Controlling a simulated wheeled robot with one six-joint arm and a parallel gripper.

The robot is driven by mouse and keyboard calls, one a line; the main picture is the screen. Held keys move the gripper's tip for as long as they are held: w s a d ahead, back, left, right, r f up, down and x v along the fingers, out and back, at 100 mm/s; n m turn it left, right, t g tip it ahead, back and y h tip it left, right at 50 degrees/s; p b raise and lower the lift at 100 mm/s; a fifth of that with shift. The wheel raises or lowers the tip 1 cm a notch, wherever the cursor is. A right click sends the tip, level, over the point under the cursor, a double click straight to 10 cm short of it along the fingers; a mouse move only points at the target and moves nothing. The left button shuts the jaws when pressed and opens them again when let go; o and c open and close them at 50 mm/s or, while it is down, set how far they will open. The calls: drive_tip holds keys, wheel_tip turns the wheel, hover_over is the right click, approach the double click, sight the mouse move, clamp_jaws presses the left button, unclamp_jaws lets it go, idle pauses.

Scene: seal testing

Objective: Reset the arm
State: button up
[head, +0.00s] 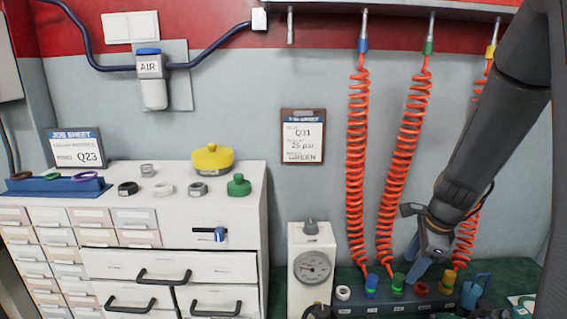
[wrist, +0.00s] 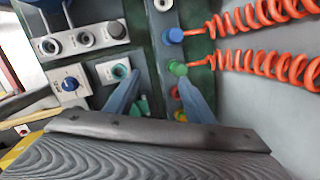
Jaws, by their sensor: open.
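My arm (head: 480,140) reaches down from the upper right in the head view. My gripper (head: 418,258) is at its lower end, above the row of coloured fittings on the bench. In the wrist view, my gripper (wrist: 157,80) shows two blue-grey fingers spread apart with nothing held between them. The green fitting (wrist: 178,68) lies near the right fingertip in that view. The blue fitting (wrist: 174,36) is farther off. I cannot tell how high the fingertips are above the fittings.
A fitting block (head: 345,308) runs along the green bench. Orange coiled hoses (head: 357,150) hang close to my gripper. A gauge box (head: 311,265) stands left of the block. A white drawer cabinet (head: 225,275) holds rings, a yellow cap (head: 212,160) and a green cap (head: 239,186).

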drive_tip(key=s+a+r+n+g, duration=0.1)
drive_tip(key=s+a+r+n, duration=0.1)
drive_tip(key=s+a+n, duration=0.5)
drive_tip(key=s+a+r+n+g+h, duration=0.1)
drive_tip(key=s+a+r+n, duration=0.1)
drive_tip(key=s+a+n, duration=0.5)
drive_tip(key=s+n, duration=0.4)
drive_tip(key=n, duration=0.3)
drive_tip(key=shift+a+n+g, duration=0.3)
drive_tip(key=shift+a+n, duration=0.1)
